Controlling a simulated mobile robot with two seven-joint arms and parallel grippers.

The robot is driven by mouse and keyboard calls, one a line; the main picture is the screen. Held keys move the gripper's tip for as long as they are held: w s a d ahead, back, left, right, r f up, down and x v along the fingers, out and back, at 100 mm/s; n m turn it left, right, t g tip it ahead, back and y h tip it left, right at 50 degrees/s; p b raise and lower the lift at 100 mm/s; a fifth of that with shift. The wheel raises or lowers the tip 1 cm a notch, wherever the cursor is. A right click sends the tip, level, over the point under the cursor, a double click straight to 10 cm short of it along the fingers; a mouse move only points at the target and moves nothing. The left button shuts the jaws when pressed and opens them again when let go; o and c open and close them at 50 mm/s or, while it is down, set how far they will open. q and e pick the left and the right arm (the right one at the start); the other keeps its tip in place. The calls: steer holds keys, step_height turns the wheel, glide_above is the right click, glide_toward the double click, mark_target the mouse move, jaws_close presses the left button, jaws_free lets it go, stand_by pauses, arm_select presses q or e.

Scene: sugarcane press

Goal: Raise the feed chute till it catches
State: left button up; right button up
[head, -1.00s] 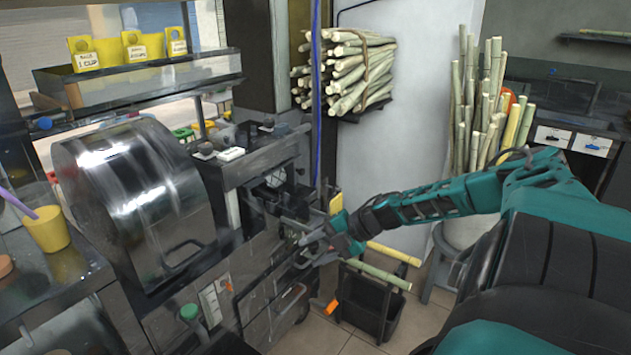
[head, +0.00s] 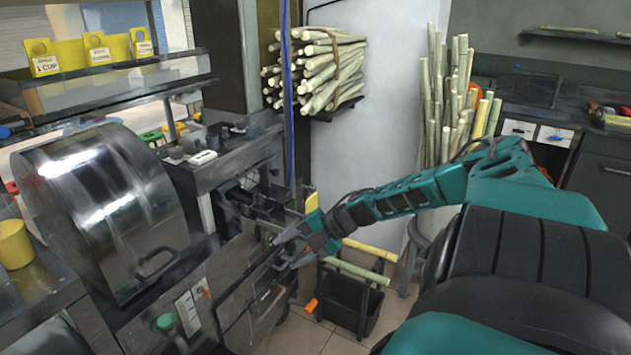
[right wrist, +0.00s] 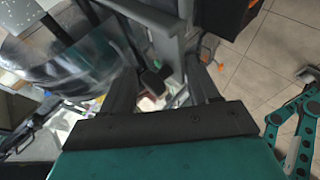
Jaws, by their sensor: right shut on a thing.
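The press stands at left in the head view, with a big glossy drum cover (head: 100,210). Grey metal parts that look like the feed chute (head: 262,222) stick out from its right side, low down. My right gripper (head: 280,252) reaches in from the right and is shut on the chute. In the right wrist view its two fingers (right wrist: 165,88) straddle a dark piece, and grey chute metal (right wrist: 160,22) shows beyond them. The gripper partly hides the chute in the head view, so its exact tilt and any catch are unclear. My left gripper does not show in the head view.
A black bin (head: 345,305) with cane stalks (head: 357,272) across it stands on the floor just right of the gripper. Bundled cane (head: 318,70) lies on a wall shelf. A tall cane bunch (head: 450,110) stands behind my right arm. Tiled floor between is open.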

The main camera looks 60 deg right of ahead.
steer(key=p+v, duration=0.1)
steer(key=v, duration=1.1)
steer(key=shift+a, duration=0.1)
stand_by(0.5)
steer(key=s+a+f+m+y, duration=0.1)
steer(key=s+a+f+m, duration=0.25)
steer(key=a+f, duration=1.3)
steer(key=w+a+m+t+h, duration=0.1)
steer(key=a+m+h, duration=0.3)
steer(key=a+m, duration=1)
steer(key=shift+a+t+h, duration=0.3)
steer(key=shift+a, duration=3.55)
